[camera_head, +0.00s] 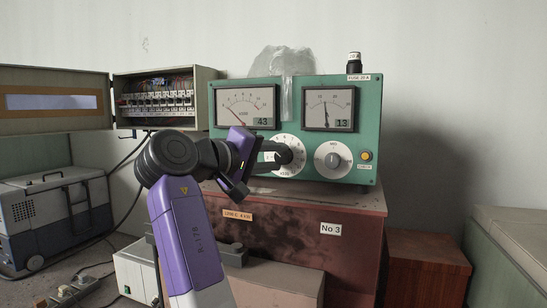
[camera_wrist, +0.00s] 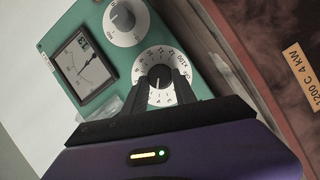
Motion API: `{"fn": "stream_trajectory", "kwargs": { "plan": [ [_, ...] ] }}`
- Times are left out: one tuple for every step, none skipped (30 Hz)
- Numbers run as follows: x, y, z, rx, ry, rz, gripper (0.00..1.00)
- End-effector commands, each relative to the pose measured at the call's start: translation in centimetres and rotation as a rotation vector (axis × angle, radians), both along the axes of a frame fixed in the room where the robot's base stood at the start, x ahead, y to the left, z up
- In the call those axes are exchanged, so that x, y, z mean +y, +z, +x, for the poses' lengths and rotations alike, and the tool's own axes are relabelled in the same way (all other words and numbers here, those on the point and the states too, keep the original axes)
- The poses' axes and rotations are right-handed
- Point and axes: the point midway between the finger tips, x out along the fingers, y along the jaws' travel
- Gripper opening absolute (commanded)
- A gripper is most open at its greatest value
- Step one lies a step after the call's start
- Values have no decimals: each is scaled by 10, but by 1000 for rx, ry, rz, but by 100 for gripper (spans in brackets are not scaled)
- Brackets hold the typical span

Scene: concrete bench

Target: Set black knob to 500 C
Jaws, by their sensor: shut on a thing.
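The black knob (camera_wrist: 159,73) sits at the centre of a white numbered dial (camera_wrist: 152,60) on the green control panel. The same dial (camera_head: 291,143) shows in the head view below and between two meters, with the knob (camera_head: 285,152) partly behind my gripper. My gripper (camera_wrist: 160,80) is shut on the knob, with a dark finger on each side of it. In the head view my gripper (camera_head: 278,155) reaches the dial from the left. The fingers cover part of the dial's markings, and the exact setting is too small to read.
A grey knob (camera_head: 332,160) on another white dial stands to the right. The left meter (camera_head: 246,108) displays 43 and the right meter (camera_head: 328,109) 13. An orange button (camera_head: 366,156) is at the panel's right edge. An open breaker box (camera_head: 160,100) stands left.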

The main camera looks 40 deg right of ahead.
Motion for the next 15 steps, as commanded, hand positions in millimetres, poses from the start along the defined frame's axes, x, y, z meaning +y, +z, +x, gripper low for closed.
{"fn": "stream_trajectory", "kwargs": {
  "plan": [
    [-1,1,-1,-35,-2,27,0],
    [-1,1,-1,-57,-3,41,0],
    [-1,1,-1,-84,-3,60,0],
    [-1,1,-1,-105,-3,73,0],
    [-1,1,-1,-124,-3,86,0],
    [-1,2,-2,-148,-3,102,0],
    [-2,2,-2,-168,-3,113,0],
    [-2,2,-2,-183,-3,126,0],
    [-2,2,-2,-205,-3,141,0],
    [-2,2,-2,-219,-4,150,0],
    [-2,2,-2,-233,-4,159,0],
    [-2,2,-2,-250,-4,170,0],
    [-2,2,-2,-262,-4,178,0],
    [-2,2,-2,-273,-4,185,0],
    [-2,2,-2,-286,-3,194,0]
  ]
}}
